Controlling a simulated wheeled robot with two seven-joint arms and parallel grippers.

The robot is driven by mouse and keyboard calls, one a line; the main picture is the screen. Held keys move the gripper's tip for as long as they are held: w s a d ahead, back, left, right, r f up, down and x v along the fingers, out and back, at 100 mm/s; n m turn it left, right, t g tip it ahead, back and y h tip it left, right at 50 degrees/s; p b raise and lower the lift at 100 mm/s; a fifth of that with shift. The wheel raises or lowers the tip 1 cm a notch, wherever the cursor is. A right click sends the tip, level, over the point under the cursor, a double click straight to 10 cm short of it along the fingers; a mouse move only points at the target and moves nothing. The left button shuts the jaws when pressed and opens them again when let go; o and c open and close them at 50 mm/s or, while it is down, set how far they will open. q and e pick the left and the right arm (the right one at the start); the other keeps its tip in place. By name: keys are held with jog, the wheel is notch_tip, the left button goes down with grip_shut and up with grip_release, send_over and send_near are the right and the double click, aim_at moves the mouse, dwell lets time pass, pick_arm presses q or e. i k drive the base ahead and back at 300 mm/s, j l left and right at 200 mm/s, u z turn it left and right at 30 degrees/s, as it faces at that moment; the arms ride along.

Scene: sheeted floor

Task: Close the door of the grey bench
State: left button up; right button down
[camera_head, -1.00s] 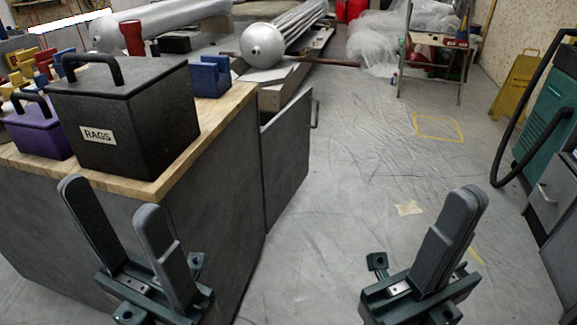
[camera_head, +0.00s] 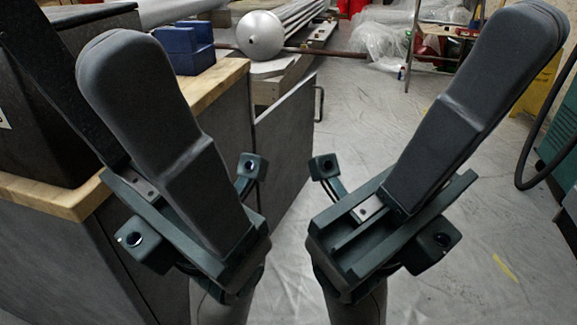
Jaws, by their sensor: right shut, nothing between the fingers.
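The grey bench (camera_head: 60,262) with a wooden top stands at the left. Its grey door (camera_head: 286,140) stands open at the bench's far end, swung out towards the aisle, with a dark handle (camera_head: 319,103) on its outer edge. My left gripper (camera_head: 58,40) is open and empty, raised large in front of the bench, and hides part of it. My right gripper (camera_head: 535,28) is shut and empty, over the floor to the right of the door. Neither gripper appears to touch the door, whose lower part is partly hidden by the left gripper.
A black box (camera_head: 40,130) and a blue block (camera_head: 184,48) sit on the bench top. A green machine (camera_head: 556,140) with a black hose is at the right. Sheeted floor between is open.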

aim_at(282, 135)
jog(key=i+l+u, duration=0.4)
jog(key=l, duration=0.25)
jog(key=i+l+u, duration=0.25)
jog(key=i+l, duration=0.1)
jog(key=l, duration=0.05)
